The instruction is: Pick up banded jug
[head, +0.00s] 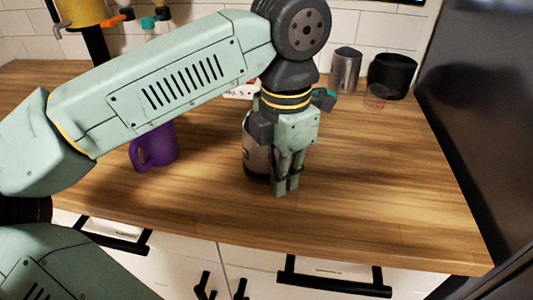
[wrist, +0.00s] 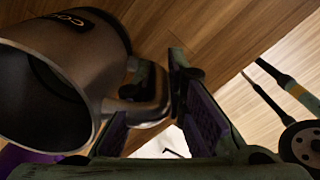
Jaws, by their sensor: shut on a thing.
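The banded jug (head: 256,160) is a metal jug with a dark band near its base, seen in the head view near the front of the wooden counter. My gripper (head: 287,183) hangs down at its right side and hides part of it. In the wrist view the jug (wrist: 112,60) lies at the left with its open mouth toward the camera. Its handle (wrist: 148,105) is between my gripper's fingers, which are shut on it. The jug looks upright in the head view. I cannot tell whether its base touches the counter.
A purple mug (head: 160,148) stands left on the counter (head: 390,180), partly behind my arm. A metal cup (head: 345,70), a black container (head: 392,75) and a small clear cup (head: 377,97) stand at the back right. The counter to the right of my gripper is clear.

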